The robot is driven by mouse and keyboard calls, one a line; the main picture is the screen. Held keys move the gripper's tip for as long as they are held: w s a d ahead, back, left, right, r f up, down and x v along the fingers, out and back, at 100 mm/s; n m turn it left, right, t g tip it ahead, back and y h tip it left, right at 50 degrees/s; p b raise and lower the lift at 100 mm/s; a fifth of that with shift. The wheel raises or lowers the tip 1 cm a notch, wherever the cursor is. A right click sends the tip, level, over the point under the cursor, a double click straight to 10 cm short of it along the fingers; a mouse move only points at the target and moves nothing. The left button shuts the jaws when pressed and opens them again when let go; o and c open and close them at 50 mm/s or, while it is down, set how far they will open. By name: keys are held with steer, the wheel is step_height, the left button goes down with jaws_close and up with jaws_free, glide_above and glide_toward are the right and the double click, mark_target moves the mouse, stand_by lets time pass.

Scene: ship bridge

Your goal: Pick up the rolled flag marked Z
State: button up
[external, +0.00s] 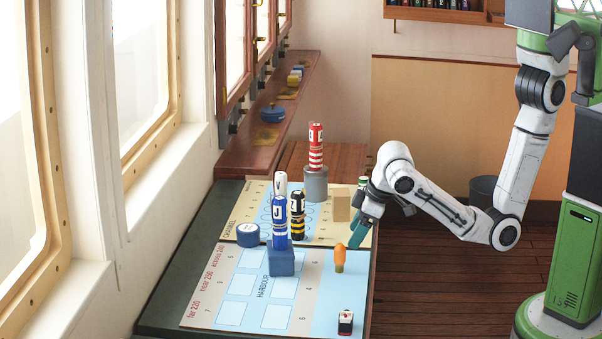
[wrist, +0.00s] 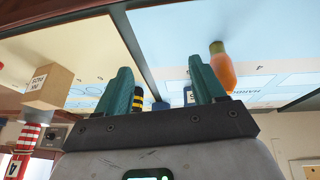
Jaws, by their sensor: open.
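The rolled flag marked Z (external: 297,216), banded black and yellow, stands upright on the chart, just right of the blue flag marked J (external: 280,225). My gripper (external: 359,234) is to its right, near the chart's right edge, clearly apart from it. In the wrist view my gripper (wrist: 162,82) has its teal fingers spread with nothing held. Part of the black and yellow Z flag (wrist: 138,98) shows beyond, beside the left finger, partly hidden by it. Its letter cannot be read there.
A wooden block (external: 342,207) and an orange-topped piece (external: 339,259) stand near my gripper. A red striped flag (external: 316,150) stands in a grey holder (external: 316,185) behind. A blue block (external: 281,262), round blue object (external: 248,236) and small boat (external: 346,322) are also on the chart.

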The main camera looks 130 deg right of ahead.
mark_target(298, 192)
steer(key=w+d+r+m, duration=0.4)
steer(key=d+r+m, duration=0.1)
steer(key=d+r, duration=0.85)
steer(key=shift+g, duration=0.4)
steer(key=x, duration=0.2)
steer(key=p+x, duration=0.1)
steer(key=x, duration=0.2)
steer(key=shift+d+f, duration=0.25)
steer(key=shift+d, duration=0.2)
steer(key=shift+p+x, duration=1)
steer(key=shift+x, duration=1.6)
steer(key=shift+s+a, duration=0.1)
steer(key=shift+s, duration=0.05)
steer(key=shift+c, duration=0.5)
steer(key=c, duration=1)
